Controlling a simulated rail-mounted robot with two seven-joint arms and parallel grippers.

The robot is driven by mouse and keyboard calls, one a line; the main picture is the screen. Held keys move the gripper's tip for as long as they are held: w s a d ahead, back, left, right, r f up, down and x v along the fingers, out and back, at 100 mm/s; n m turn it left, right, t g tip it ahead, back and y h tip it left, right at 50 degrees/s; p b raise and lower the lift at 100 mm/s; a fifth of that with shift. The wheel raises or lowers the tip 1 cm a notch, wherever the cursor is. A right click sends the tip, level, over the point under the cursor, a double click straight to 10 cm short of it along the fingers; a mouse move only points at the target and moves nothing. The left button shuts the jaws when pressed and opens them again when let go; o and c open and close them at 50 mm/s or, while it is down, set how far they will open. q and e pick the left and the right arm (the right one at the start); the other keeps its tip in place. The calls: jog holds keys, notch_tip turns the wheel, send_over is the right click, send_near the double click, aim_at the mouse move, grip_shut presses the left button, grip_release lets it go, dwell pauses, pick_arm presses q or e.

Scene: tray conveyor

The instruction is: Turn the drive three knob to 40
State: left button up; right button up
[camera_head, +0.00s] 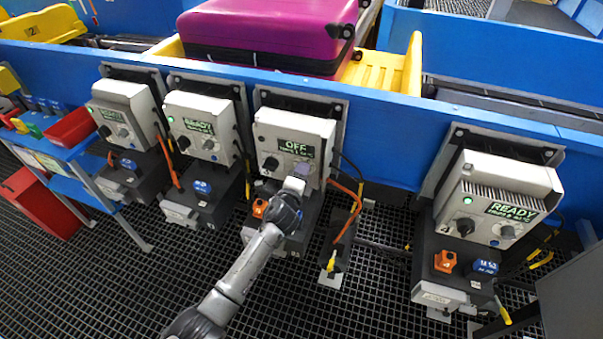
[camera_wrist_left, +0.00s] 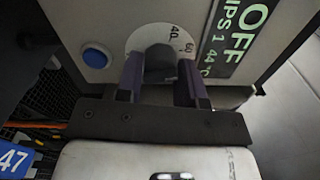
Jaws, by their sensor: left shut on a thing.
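The third drive box from the left (camera_head: 290,125) has a dark display (camera_head: 297,150) that reads OFF in green. My left gripper (camera_head: 301,172) is at the lower right of its front panel and hides the knob there. In the left wrist view, the two dark fingers (camera_wrist_left: 160,85) are shut on a grey knob (camera_wrist_left: 160,60), one on each side. A pale round dial (camera_wrist_left: 143,38) lies behind the knob, with the marks 40 and 60 showing. The knob's pointer cannot be made out. My right gripper is not in view.
A black knob (camera_head: 270,163) sits left on the same panel. A round blue part (camera_wrist_left: 97,57) is beside the dial. Other drive boxes stand left and right; the right one (camera_head: 505,185) reads READY. An orange cable (camera_head: 352,200) hangs close by. A purple suitcase (camera_head: 265,30) lies above.

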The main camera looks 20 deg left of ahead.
pick_arm(q)
jog(key=n, duration=0.3)
jog(key=n+p, duration=0.1)
jog(key=n, duration=0.1)
jog(key=shift+n, duration=0.3)
jog(key=n+p, duration=0.1)
jog(key=n, duration=0.3)
jog(key=shift+n, duration=0.7)
jog(key=o, duration=0.9)
